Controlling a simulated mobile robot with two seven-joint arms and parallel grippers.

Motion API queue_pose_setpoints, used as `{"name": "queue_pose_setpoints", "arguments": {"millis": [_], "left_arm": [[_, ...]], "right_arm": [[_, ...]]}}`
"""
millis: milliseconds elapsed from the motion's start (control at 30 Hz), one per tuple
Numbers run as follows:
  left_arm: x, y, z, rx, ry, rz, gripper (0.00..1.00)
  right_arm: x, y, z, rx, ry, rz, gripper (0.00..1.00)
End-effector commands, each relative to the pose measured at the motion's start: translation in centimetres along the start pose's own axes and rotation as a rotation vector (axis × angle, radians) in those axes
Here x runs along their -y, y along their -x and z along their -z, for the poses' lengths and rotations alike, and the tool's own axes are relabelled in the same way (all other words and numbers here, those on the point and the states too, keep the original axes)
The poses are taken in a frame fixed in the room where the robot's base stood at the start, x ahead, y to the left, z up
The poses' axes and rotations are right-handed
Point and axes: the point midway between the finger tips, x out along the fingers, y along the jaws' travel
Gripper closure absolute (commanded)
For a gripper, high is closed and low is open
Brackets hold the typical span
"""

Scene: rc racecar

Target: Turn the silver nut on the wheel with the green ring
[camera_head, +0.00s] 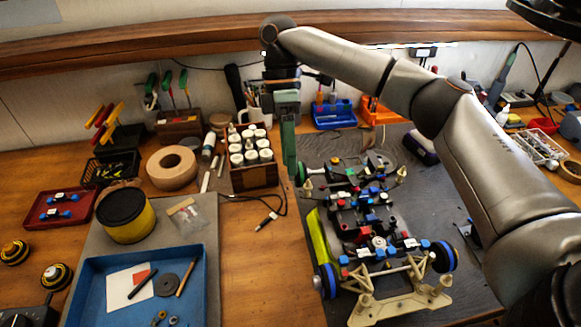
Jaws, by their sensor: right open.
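The RC car chassis (372,215) sits on a dark mat, with blue-ringed wheels at its near end. A green-ringed part, seemingly a wheel (301,174), shows at its far left corner. A silver nut on it is too small to make out. My right arm comes in from the right and reaches across above the far side of the bench. My right gripper (289,168) points down just left of that green-ringed part. It is open, seen nearly edge-on, and nothing shows held in it. Whether it touches the wheel I cannot tell. My left gripper is out of view.
A wooden rack of white-capped bottles (254,176) stands close left of my right gripper. A blue tray (95,265), a yellow tin (126,226) and a tape roll (172,168) lie further left. Blue and orange bins (333,117) stand behind the car.

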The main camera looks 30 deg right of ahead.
Motion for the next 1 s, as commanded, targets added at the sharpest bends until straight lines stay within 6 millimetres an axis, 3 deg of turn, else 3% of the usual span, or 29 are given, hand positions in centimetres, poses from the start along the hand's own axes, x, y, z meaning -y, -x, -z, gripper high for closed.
{"name": "queue_pose_setpoints", "arguments": {"millis": [500, 1000], "left_arm": [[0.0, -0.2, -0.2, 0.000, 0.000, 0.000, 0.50], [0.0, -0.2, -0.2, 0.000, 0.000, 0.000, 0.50]], "right_arm": [[7.0, -0.3, 0.9, 0.000, 0.002, -0.001, 0.40], [8.0, -0.3, 1.0, 0.000, -0.001, -0.001, 0.40]]}}
